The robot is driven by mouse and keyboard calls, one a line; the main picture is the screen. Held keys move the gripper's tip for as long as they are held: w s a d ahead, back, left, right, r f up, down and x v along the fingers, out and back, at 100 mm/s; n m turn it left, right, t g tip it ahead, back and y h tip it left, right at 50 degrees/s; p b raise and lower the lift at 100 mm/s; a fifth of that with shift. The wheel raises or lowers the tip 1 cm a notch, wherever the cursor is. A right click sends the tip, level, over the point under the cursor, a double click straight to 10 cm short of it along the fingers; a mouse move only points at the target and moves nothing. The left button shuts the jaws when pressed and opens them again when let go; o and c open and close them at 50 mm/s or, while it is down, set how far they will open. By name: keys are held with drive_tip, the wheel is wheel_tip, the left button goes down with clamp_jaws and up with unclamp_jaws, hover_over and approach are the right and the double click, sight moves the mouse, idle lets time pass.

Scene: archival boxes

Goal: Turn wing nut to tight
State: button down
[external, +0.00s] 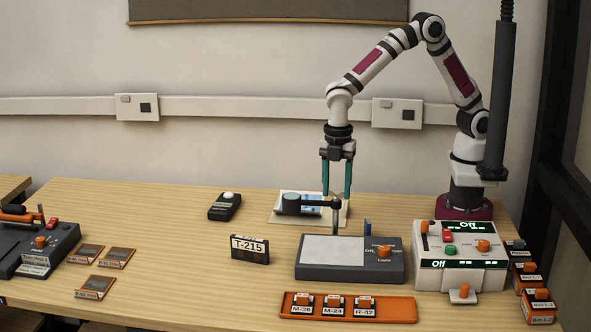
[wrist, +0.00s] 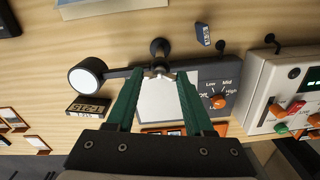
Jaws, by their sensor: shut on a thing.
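The wing nut (wrist: 160,69) is a small light metal piece on the joint of a dark arm (wrist: 122,72) that carries a round magnifier head (wrist: 86,77). In the wrist view my gripper (wrist: 161,73) is shut on the wing nut.
A T-215 box (external: 250,248) stands left of the light box. A control unit (external: 460,254) with knobs stands at right. An orange tray (external: 390,310) with labelled boxes lies in front. A black handheld device (external: 225,207) lies at the back left. The table between them is clear.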

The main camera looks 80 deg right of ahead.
drive_tip(key=m, duration=0.4)
drive_tip(key=shift+m, duration=0.3)
drive_tip(key=m, duration=0.3)
drive_tip(key=shift+m, duration=0.4)
drive_tip(key=m, duration=1.2)
drive_tip(key=shift+m, duration=0.3)
drive_tip(key=m, duration=0.3)
drive_tip(key=shift+m, duration=0.4)
drive_tip(key=m, duration=0.4)
drive_tip(key=shift+m, duration=2.2)
